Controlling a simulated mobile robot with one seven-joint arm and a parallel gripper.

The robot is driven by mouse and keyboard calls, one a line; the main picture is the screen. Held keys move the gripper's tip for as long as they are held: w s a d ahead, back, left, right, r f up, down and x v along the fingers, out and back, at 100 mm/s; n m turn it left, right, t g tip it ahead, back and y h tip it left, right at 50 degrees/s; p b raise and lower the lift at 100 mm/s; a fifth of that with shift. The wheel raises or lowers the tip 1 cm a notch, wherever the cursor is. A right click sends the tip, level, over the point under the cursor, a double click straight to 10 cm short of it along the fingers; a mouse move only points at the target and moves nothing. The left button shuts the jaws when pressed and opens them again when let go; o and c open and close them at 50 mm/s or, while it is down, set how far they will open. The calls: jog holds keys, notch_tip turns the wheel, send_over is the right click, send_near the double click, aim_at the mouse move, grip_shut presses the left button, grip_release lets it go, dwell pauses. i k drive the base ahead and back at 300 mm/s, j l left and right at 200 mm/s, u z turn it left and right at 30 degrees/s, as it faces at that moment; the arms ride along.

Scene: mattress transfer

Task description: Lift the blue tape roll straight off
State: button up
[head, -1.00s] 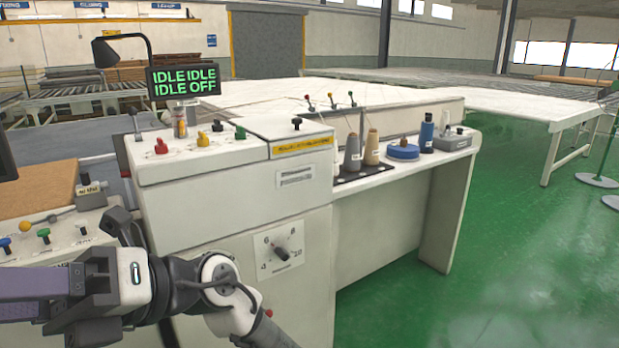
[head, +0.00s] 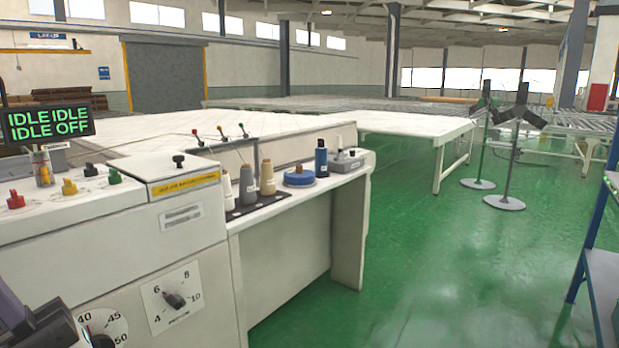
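The blue tape roll (head: 299,178) lies flat on the narrow shelf (head: 262,208) at the right end of the white machine. A small brownish knob or peg shows at its centre. It sits between the tan thread cone (head: 267,177) on its left and a dark blue bottle-like cylinder (head: 321,158) on its right, apart from both. Only a dark part of my arm shows at the bottom left corner. My gripper's fingers are outside the picture, well away from the roll.
A grey cone (head: 247,187) and a white cone stand on a dark mat left of the roll. A small grey box with knobs (head: 347,161) is at the shelf's far end. Open green floor (head: 430,260) lies right of the machine. A blue rack (head: 600,280) stands at the right edge.

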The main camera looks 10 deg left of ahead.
aim_at(299, 177)
jog(key=i, duration=2.35)
jog(key=i+l+u, duration=0.1)
jog(key=i+u, duration=0.25)
jog(key=i, duration=0.7)
